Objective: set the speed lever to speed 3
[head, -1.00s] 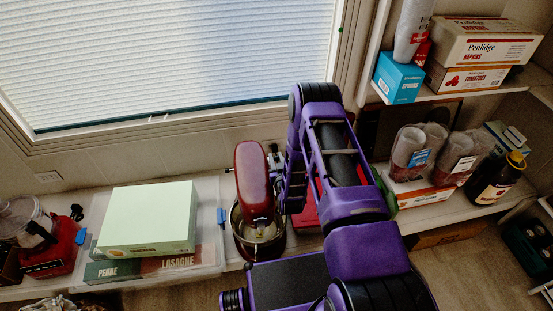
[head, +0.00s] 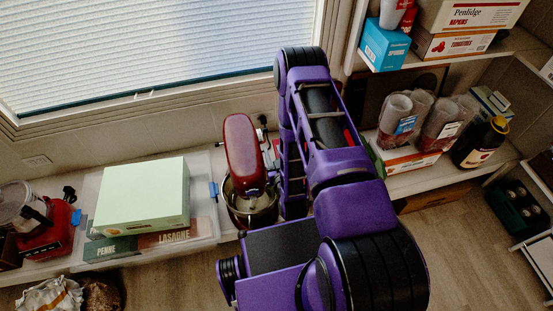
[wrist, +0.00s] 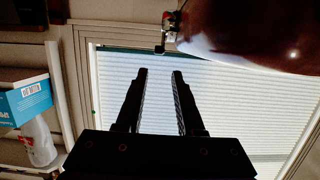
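The stand mixer has a dark red head (head: 243,150) and a metal bowl (head: 250,207) below it. It stands on the counter just left of my arm in the head view. In the wrist view the red mixer head (wrist: 255,30) fills the top right. A small dark-tipped metal lever (wrist: 167,30) sticks out beside it, which looks like the speed lever; its setting cannot be read. My gripper (wrist: 160,73) is open and empty, with the lever a little beyond its fingertips and apart from them. In the head view my arm hides the gripper.
A pale green box (head: 143,195) lies on pasta boxes in a clear tray left of the mixer. A red appliance (head: 55,230) stands farther left. A window blind (head: 150,50) is behind. Shelves with boxes, cups and a dark bottle (head: 480,143) are on the right.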

